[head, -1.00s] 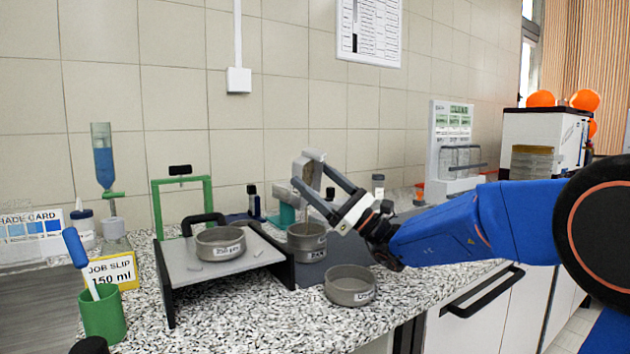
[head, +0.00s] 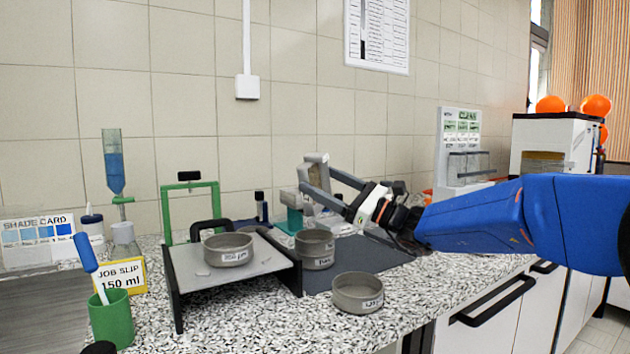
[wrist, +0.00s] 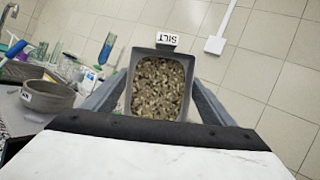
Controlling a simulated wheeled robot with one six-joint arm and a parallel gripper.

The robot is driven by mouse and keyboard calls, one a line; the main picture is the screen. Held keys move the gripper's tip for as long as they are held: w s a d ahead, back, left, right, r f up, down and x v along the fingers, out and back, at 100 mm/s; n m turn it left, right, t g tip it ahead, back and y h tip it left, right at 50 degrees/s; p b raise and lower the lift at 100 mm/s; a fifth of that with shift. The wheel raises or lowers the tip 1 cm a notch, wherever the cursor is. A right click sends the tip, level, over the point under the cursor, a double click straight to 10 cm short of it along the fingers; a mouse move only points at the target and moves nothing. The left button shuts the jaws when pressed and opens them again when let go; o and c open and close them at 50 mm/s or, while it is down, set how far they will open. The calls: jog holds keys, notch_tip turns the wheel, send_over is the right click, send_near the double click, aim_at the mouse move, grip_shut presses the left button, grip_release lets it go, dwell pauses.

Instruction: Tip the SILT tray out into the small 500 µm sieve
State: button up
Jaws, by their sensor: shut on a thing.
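The SILT tray (wrist: 150,53) is a small dark tray full of brown grains, with a white SILT label at its far end in the wrist view. My gripper (head: 318,180) is shut on it, one finger on each side, and holds it above the bench. In the head view the tray (head: 317,163) is behind and above a short sieve stack (head: 314,241) whose lower part looks labelled PAN. A single sieve (head: 357,296) stands at the front; its label is too small to read. Another sieve (head: 228,254) sits on the black-legged platform. I cannot tell which is 500 µm.
The grey platform (head: 185,277) with a black handle and a green frame (head: 166,215) stand left of the stack. A green cup (head: 112,322), job slip (head: 121,275) and funnel bottle (head: 114,165) are further left.

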aim_at(324, 165)
jog(key=h, duration=0.2)
jog(key=r+g+h, duration=0.1)
jog(key=h, duration=0.1)
jog(key=shift+r+m, duration=0.1)
jog(key=shift+m, duration=0.2)
jog(key=shift+r+g+h, duration=0.3)
jog(key=shift+g+h, duration=0.3)
jog(key=shift+h, duration=0.5)
jog(key=shift+r+g+h, duration=0.25)
jog(key=shift+g+h, duration=0.35)
jog(key=shift+h, duration=0.5)
jog(key=g+h, duration=0.1)
jog(key=h, duration=0.1)
jog(key=r+g+h, duration=0.1)
jog(key=h, duration=0.2)
jog(key=shift+w+a+r+m, duration=0.1)
jog(key=shift+m, duration=0.2)
jog(key=shift+r+g+h, duration=0.2)
jog(key=shift+g+h, duration=0.3)
jog(key=shift+h, duration=0.3)
jog(key=shift+r+g+h, duration=0.2)
jog(key=shift+g+h, duration=0.3)
jog(key=shift+h, duration=0.3)
